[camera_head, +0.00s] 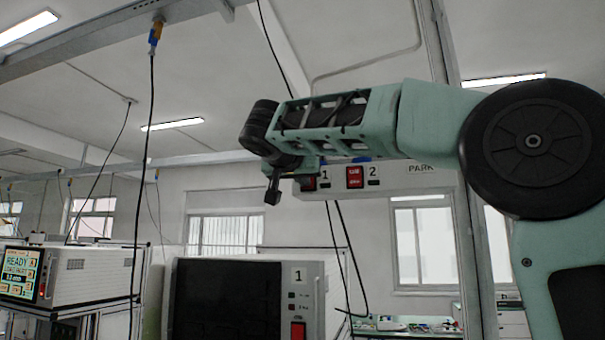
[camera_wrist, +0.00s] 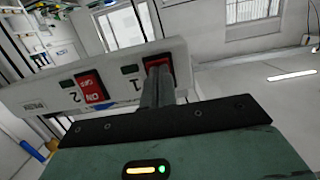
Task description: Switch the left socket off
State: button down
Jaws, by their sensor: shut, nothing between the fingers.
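A white socket panel (camera_head: 405,176) hangs at centre right, marked 1, 2 and PARK; it shows tilted in the wrist view (camera_wrist: 40,97). The left red switch (camera_head: 309,184), beside the 1, is partly hidden by my gripper; in the wrist view this switch (camera_wrist: 180,66) shows behind the fingers. The other red switch (camera_head: 355,177), beside the 2, is clear, and its lettering shows in the wrist view (camera_wrist: 91,88). My gripper (camera_head: 272,192) is shut and empty, its fingertips in front of the left switch (camera_wrist: 157,70). I cannot tell whether they touch it or which way it is set.
A dark-fronted unit (camera_head: 228,300) marked 1, with its own red switch (camera_head: 298,331), stands below. A tester (camera_head: 75,275) with a READY screen is at the left. Black cables (camera_head: 343,240) hang below the panel. A metal post (camera_head: 470,240) stands right of the panel.

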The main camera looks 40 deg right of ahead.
jog(key=shift+f, duration=0.1)
jog(key=b, duration=0.4)
jog(key=f+t+h+b, duration=0.1)
jog(key=b, duration=0.4)
jog(key=shift+w+d+h, duration=0.15)
jog(key=shift+d+h, duration=0.15)
jog(key=shift+f+t+h+b, duration=0.1)
jog(key=shift+t+h+b, duration=0.2)
jog(key=shift+b, duration=0.95)
jog(key=shift+d+r, duration=0.1)
jog(key=shift+r, duration=0.35)
jog(key=shift+f, duration=0.1)
